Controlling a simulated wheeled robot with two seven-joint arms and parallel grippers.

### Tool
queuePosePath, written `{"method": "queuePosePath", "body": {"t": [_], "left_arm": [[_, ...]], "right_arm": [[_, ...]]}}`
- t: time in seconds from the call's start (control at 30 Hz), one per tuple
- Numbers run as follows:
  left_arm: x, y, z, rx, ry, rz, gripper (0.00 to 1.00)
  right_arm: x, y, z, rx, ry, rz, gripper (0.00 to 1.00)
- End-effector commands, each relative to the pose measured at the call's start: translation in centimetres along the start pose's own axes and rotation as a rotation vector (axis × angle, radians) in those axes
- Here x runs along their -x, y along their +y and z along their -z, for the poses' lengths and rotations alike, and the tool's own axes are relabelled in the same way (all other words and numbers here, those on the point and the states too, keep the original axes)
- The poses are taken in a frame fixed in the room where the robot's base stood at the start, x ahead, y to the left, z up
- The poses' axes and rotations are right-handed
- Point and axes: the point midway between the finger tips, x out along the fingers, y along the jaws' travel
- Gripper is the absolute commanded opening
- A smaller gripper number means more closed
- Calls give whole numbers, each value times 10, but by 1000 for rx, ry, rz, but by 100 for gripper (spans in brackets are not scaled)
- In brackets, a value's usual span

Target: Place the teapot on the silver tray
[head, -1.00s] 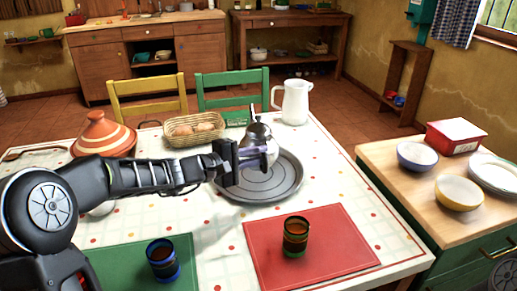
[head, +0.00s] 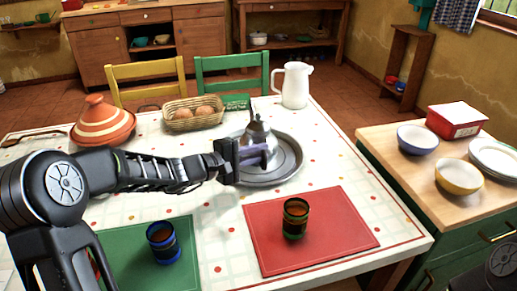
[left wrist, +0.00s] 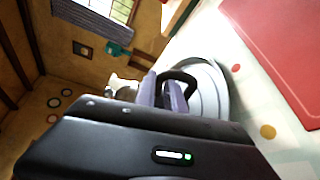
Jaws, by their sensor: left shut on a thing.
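The silver teapot (head: 260,132) is in the middle of the table, over the far left part of the round silver tray (head: 287,166). My left gripper (head: 254,155) is shut on the teapot's handle, on the near side of the pot. In the left wrist view the purple fingers (left wrist: 164,95) close at the black handle (left wrist: 182,76), with the tray (left wrist: 214,90) behind. The fingers hide the pot's lower part, so I cannot tell whether its base touches the tray. My right gripper is not in view.
A red mat (head: 330,238) and a green mat (head: 125,258) each hold a cup in front. A bread basket (head: 178,120), tagine (head: 100,125) and white jug (head: 294,86) stand behind. A side counter (head: 385,150) with bowls is at right.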

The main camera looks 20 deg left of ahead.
Motion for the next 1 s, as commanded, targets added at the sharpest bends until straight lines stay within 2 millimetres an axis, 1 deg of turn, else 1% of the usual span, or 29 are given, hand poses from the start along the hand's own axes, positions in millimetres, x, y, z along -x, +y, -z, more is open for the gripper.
{"method": "queuePosePath", "body": {"t": [0.03,0.23,0.27,0.5,0.87,1.0], "left_arm": [[0,5,-1,-6,-3,-7,0],[-1,2,-1,-6,-3,-7,0],[0,-1,0,0,0,0,16],[0,-1,0,1,0,1,35],[1,0,-1,1,0,2,35],[16,0,1,1,2,1,35]], "right_arm": [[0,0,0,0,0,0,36],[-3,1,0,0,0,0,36],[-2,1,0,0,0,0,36],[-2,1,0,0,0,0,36],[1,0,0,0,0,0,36],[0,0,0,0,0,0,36]]}}
